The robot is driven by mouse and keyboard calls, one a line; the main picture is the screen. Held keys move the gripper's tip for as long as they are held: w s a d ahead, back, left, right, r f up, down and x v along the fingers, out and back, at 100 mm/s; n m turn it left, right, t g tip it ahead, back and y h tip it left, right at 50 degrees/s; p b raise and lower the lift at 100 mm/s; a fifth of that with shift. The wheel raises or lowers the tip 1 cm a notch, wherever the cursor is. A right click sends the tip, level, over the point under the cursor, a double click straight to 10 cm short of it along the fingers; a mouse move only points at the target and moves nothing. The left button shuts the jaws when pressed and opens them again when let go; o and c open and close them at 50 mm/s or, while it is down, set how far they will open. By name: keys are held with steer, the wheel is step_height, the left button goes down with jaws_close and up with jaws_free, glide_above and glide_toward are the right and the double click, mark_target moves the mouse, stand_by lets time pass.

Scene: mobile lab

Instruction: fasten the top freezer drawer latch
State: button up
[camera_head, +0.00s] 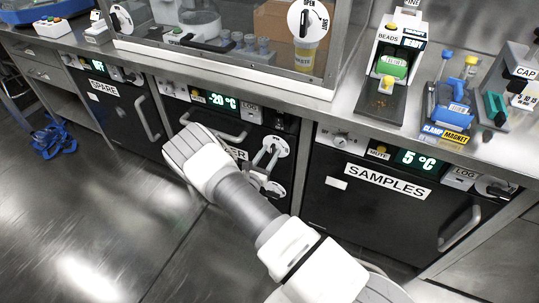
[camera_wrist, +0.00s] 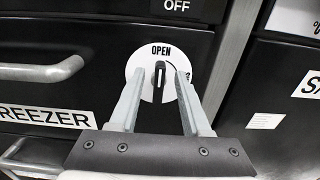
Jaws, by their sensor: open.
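The top freezer drawer latch is a round white dial (camera_wrist: 137,67) with a black knob (camera_wrist: 158,82) in the wrist view. The knob stands upright, in line with the word OPEN. My gripper (camera_wrist: 158,76) is open, its two fingers one on each side of the knob. I cannot tell whether they touch it. In the head view the dial (camera_head: 283,147) sits at the upper right of the freezer front, partly behind my gripper (camera_head: 268,156). The top freezer drawer (camera_wrist: 98,62) appears shut.
A bar handle (camera_wrist: 42,71) and the FREEZER label (camera_wrist: 40,118) are left of the latch. A second white dial (camera_head: 274,189) is below it. The SAMPLES unit (camera_head: 375,181) stands right, the SPARE unit (camera_head: 104,87) left. The bench edge overhangs the fronts.

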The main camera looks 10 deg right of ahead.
steer(key=shift+d, duration=0.1)
jaws_close()
steer(key=shift+m, duration=0.3)
steer(key=m, duration=0.4)
steer(key=shift+s+d, duration=0.2)
steer(key=shift+d, duration=0.05)
steer(key=m, duration=0.3)
steer(key=m+p, duration=0.1)
steer(key=m, duration=0.1)
steer(key=shift+s+d+f, duration=0.15)
steer(key=shift+d+f, duration=0.1)
steer(key=shift+f, duration=0.05)
steer(key=m, duration=0.4)
steer(key=shift+s+d+f, duration=0.1)
steer(key=shift+d+f, duration=0.05)
steer(key=shift+f, duration=0.15)
steer(key=shift+f+m+p, duration=0.15)
steer(key=shift+m+p, duration=0.05)
steer(key=shift+m, duration=0.85)
steer(key=shift+f+m+p, duration=0.15)
steer(key=shift+m+p, duration=0.05)
steer(key=shift+m, duration=0.85)
